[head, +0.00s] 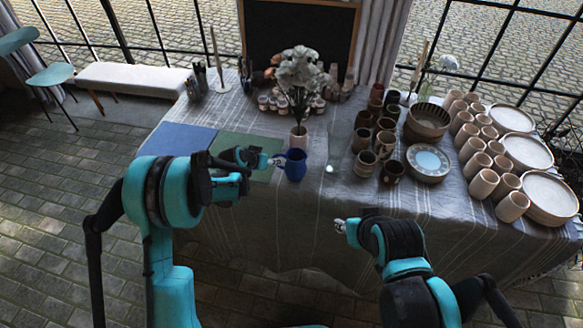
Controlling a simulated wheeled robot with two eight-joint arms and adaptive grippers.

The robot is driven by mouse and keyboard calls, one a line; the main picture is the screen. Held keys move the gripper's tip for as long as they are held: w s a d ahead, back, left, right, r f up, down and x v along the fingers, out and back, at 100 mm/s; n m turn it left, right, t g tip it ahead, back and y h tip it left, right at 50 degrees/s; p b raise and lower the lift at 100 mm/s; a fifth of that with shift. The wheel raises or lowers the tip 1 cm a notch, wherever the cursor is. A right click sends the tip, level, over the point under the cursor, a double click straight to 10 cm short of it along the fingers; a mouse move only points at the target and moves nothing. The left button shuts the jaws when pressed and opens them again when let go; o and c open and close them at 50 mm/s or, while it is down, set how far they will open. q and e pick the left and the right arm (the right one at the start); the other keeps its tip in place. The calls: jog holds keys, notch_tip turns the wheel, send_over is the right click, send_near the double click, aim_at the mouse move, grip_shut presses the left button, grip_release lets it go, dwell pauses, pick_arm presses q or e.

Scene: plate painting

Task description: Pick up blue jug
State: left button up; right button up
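The blue jug (296,165) stands upright on the cloth-covered table (258,215), near its front edge and just in front of the flower vase. My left gripper (277,161) reaches in from the left over the green mat, with its fingertips at the jug's left side. They look close to or touching it; whether they hold it is too small to tell. My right gripper (340,226) is low in front of the table's front edge, away from the jug, with nothing visible in it. Its finger opening is too small to make out.
A green mat (262,147) and blue mat (178,139) lie left. Stacked plates (550,198) fill the far right.

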pick_arm(q)
jog(key=b+x, duration=0.1)
jog(key=x, duration=0.3)
jog(key=shift+w+f, duration=0.1)
jog(key=shift+w, duration=0.2)
jog(key=shift+c, duration=0.4)
grip_shut()
jog(key=shift+r, duration=0.2)
